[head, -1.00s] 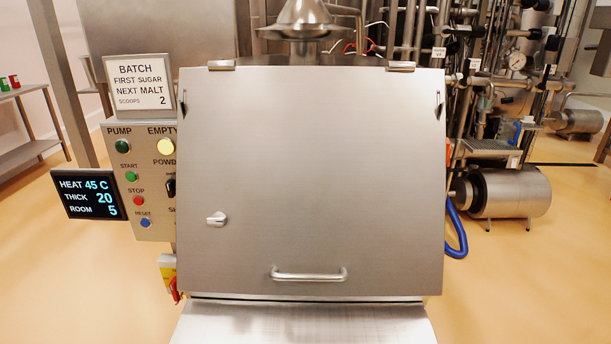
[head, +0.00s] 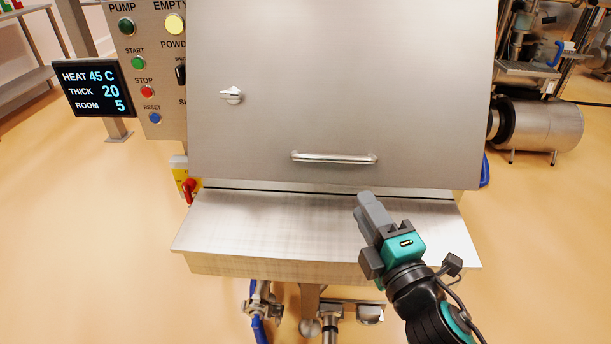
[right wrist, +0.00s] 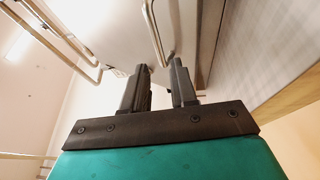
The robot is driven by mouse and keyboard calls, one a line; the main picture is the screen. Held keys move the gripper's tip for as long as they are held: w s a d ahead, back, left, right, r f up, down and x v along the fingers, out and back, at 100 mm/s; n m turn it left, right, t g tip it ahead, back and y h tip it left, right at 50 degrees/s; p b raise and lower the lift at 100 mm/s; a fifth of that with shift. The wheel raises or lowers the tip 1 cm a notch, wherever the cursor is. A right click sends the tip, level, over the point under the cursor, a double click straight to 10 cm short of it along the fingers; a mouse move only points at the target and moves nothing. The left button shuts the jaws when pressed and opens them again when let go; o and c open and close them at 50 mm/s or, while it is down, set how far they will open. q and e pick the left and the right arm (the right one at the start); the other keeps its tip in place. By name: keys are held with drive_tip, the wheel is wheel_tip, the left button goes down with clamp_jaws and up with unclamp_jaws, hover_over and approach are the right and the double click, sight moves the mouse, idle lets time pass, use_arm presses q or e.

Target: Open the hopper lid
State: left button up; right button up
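The hopper lid (head: 340,90) is a large brushed-metal panel, sloping and closed. Its bar handle (head: 333,157) runs across near the lower edge, and a small latch knob (head: 231,95) sits at the left. My right gripper (head: 364,200) is just below and right of the handle, over the front shelf, apart from the handle. In the right wrist view its two fingers (right wrist: 161,75) stand apart with nothing between them. A bent metal bar, which looks like the handle (right wrist: 153,35), shows beyond the fingertips. My left gripper is not in view.
A flat metal shelf (head: 270,235) juts out below the lid. A control panel (head: 148,70) and a dark display (head: 97,88) stand at the left. A red switch (head: 189,186) is by the shelf's left end. Pipes and valves hang below, and a motor (head: 540,125) stands at the right.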

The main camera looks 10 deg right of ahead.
sight(336, 159)
drive_tip(key=w, duration=0.4)
drive_tip(key=w+a+r, duration=0.1)
drive_tip(key=w, duration=0.8)
drive_tip(key=shift+a+r, duration=0.35)
drive_tip(key=shift+r, duration=0.05)
drive_tip(key=shift+c, duration=0.2)
clamp_jaws()
